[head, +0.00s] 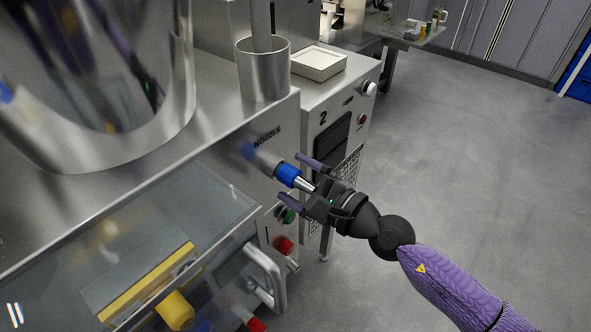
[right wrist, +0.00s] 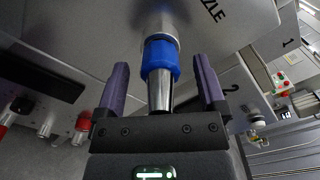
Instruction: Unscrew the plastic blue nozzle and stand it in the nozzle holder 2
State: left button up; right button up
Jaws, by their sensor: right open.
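The blue nozzle (head: 288,174) is a blue collar with a metal tip, on a metal spout that sticks out of the steel machine under the word NOZZLE. It also shows in the right wrist view (right wrist: 160,62), its metal tip pointing toward my palm. My right gripper (head: 304,182) is open, with its purple fingers on either side of the nozzle; in the wrist view gaps show between each finger and the nozzle. Nozzle holder 2 cannot be made out for certain; a "2" marks the machine (head: 357,95) behind. My left gripper is not in view.
A steel cylinder (head: 264,75) and a pale square tray (head: 319,63) stand on the machine tops. Green and red buttons (head: 284,245) and a drawer handle (head: 264,278) are below the nozzle. Open grey floor (head: 470,150) lies to the right.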

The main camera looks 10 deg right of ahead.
jog(key=shift+r+m, duration=0.15)
jog(key=shift+m, duration=0.95)
jog(key=m+p, duration=0.1)
jog(key=m, duration=0.1)
jog(key=m+p, duration=0.1)
jog(key=m, duration=0.2)
jog(key=m+p, duration=0.1)
jog(key=m, duration=0.1)
jog(key=shift+r+m, duration=0.3)
jog(key=shift+m, duration=0.1)
jog(key=m, duration=0.2)
jog(key=shift+f+m+p, duration=0.1)
jog(key=shift+m+p, duration=0.2)
jog(key=shift+m, duration=0.1)
jog(key=m+p, duration=0.3)
jog(key=m, duration=0.5)
jog(key=shift+f+m, duration=0.1)
jog(key=shift+m, duration=0.7)
jog(key=shift+f, duration=0.25)
jog(key=shift+c, duration=0.3)
